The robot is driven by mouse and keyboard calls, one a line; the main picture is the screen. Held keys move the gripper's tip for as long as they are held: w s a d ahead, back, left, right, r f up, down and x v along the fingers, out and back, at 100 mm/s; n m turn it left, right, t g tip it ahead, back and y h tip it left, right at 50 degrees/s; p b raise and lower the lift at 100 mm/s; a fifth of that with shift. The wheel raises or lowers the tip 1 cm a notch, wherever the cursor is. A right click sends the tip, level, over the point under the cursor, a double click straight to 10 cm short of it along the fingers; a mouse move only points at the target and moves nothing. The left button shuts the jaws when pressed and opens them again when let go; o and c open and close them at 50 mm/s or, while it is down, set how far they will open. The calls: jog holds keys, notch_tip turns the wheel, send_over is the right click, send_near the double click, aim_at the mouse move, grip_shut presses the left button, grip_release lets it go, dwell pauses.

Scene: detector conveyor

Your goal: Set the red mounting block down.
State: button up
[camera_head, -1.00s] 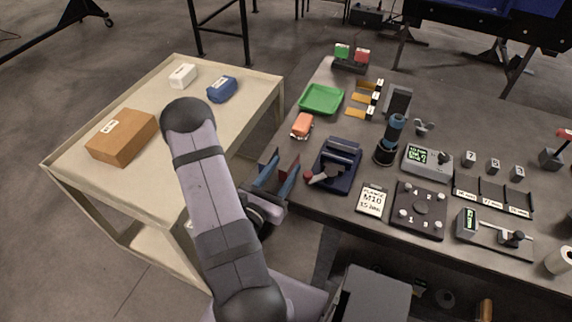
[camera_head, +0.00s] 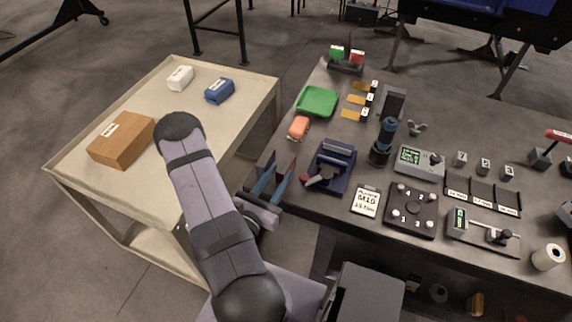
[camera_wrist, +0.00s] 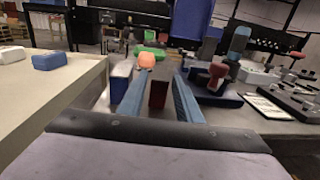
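My gripper (camera_head: 274,180) is in the air by the left edge of the dark workbench, above the gap beside the beige cart. In the wrist view its two blue fingers (camera_wrist: 157,100) reach forward, with a dark red block (camera_wrist: 158,92), the red mounting block, between them. The block is off any surface, so the fingers appear shut on it; its contact with the left finger is hard to make out. In the head view the block is mostly hidden by the fingers. A dark blue fixture with a red knob (camera_head: 331,168) stands just right of my gripper.
On the bench are an orange object (camera_head: 298,128), a green tray (camera_head: 318,101), a label card (camera_head: 366,201), a numbered plate (camera_head: 411,210) and a dark cylinder (camera_head: 382,145). The beige cart (camera_head: 215,135) holds brown, white and blue boxes, with bare space between.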

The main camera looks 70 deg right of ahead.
aim_at(286, 163)
jog(key=shift+d, duration=0.15)
jog(key=shift+s+d, duration=0.15)
jog(key=shift+d, duration=2.2)
grip_shut()
